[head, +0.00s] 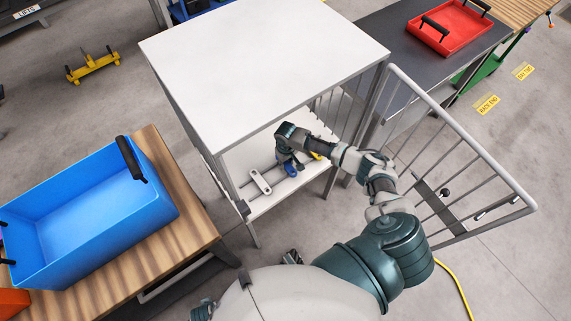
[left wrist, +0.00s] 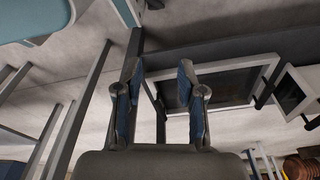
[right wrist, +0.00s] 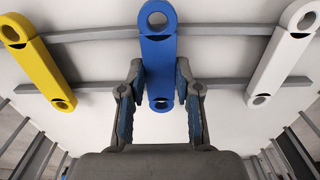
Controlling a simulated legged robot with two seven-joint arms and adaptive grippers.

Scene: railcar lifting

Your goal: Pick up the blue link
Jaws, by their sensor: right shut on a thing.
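The blue link (head: 290,169) is a flat bar with a hole at each end, on the cage's lower shelf. In the right wrist view the blue link (right wrist: 158,50) stands between the fingertips of my right gripper (right wrist: 159,72), which is shut on it. In the head view my right gripper (head: 288,156) reaches in under the cage's top and partly covers the link. My left gripper (left wrist: 157,75) is open and empty in the left wrist view, away from the links.
A white link (head: 261,182) and a yellow link (head: 316,155) flank the blue one, across grey rails (right wrist: 90,34). The white cage top (head: 260,65) is above; its barred door (head: 470,150) stands open at right. A blue bin (head: 165,190) is on the left table.

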